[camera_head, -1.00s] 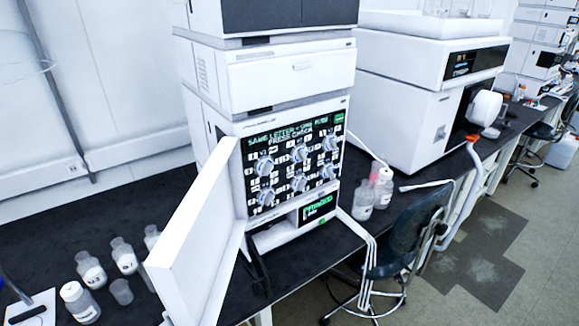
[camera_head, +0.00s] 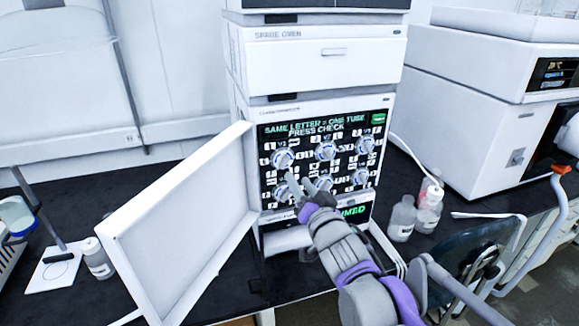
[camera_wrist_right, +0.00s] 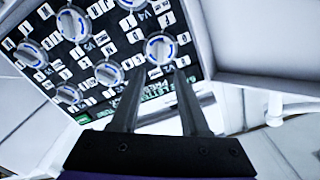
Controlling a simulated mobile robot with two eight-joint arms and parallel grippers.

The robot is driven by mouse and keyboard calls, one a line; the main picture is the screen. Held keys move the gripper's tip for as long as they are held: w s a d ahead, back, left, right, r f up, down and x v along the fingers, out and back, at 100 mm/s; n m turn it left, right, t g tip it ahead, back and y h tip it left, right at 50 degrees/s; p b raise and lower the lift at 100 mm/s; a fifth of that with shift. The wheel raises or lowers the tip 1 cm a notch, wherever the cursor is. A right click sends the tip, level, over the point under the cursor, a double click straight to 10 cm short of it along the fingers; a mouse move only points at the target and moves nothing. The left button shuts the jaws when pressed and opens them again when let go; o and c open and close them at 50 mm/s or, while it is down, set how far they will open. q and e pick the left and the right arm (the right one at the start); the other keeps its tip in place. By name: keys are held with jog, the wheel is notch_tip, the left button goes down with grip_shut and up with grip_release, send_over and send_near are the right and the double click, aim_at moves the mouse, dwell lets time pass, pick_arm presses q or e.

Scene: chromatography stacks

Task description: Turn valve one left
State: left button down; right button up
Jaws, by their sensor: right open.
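The instrument panel carries two rows of round white-and-blue valve knobs. Valve one (camera_head: 283,158) is the upper left knob in the head view. In the right wrist view the panel appears upside down, and valve one (camera_wrist_right: 160,48) lies just beyond the fingertips, roughly centred between them. My right gripper (camera_head: 300,178) is open and empty in front of the panel's left side, slightly below valve one in the head view. Its two dark fingers (camera_wrist_right: 158,74) point at the panel. Contact with the knob is not visible. My left gripper is not in view.
An open white door (camera_head: 180,225) stands out to the left of the panel. Bottles (camera_head: 402,218) stand on the dark bench to the right, near a tube. A stand (camera_head: 58,270) and a bottle (camera_head: 97,258) are at the left. A chair (camera_head: 470,265) is at the front right.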

aim_at(286, 162)
jog(key=x, duration=0.8)
jog(key=shift+w+a+f+p, duration=0.1)
jog(key=shift+p, duration=0.2)
grip_shut()
